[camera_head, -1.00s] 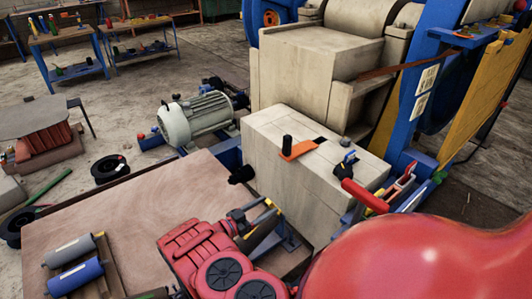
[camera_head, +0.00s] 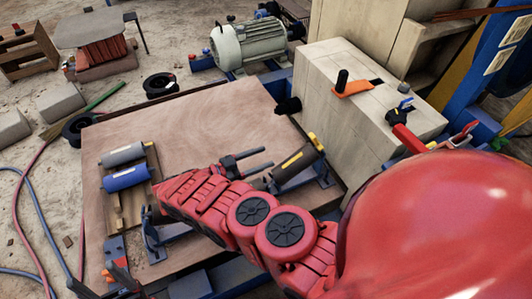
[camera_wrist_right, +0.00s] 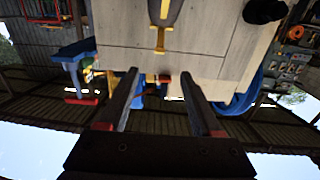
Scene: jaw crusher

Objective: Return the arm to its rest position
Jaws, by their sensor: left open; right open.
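My right arm is red and reaches from the bottom right across the wooden tabletop (camera_head: 210,125) in the head view. Its gripper (camera_head: 268,157) has two dark fingers spread apart and empty, pointing right above the tabletop. It is close to a dark cylinder with a yellow end (camera_head: 298,160). In the right wrist view the right gripper's fingers (camera_wrist_right: 165,85) are wide apart with nothing between them, facing the pale block. My left gripper (camera_head: 95,277) shows partly at the bottom left, with dark and red fingers apart; its arm is mostly out of view.
A grey roller (camera_head: 122,154) and a blue roller (camera_head: 127,178) lie on a wooden rack at the left. The pale block (camera_head: 350,120) with an orange plate (camera_head: 352,89) stands right of the table. A motor (camera_head: 248,44) stands behind. The tabletop's middle is clear.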

